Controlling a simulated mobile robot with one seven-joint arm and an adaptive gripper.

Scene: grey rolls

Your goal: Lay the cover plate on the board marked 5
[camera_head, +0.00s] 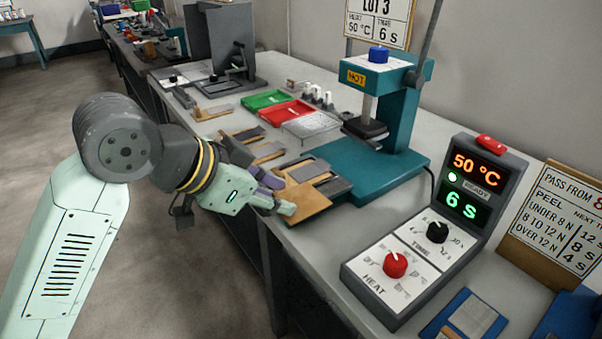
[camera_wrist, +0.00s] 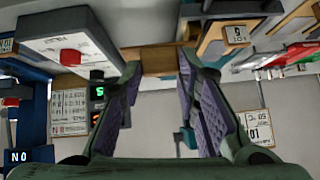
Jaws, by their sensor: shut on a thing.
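My gripper (camera_head: 281,195) is at the front edge of the bench, beside the teal press. It is shut on a flat tan plate (camera_head: 308,207), apparently the cover plate, which juts out level from the fingers. In the wrist view a tan piece (camera_wrist: 157,62) spans the gap between the fingertips (camera_wrist: 158,72). Just behind it lies a tan board with a grey strip (camera_head: 307,171); I cannot tell if the plate touches it. No 5 is readable in the head view.
The teal press (camera_head: 395,115) with its dark head stands just behind. A control box (camera_head: 435,235) with red and black knobs is to the right. More boards (camera_head: 248,134) lie to the left, with green (camera_head: 265,100) and red (camera_head: 287,113) trays behind.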

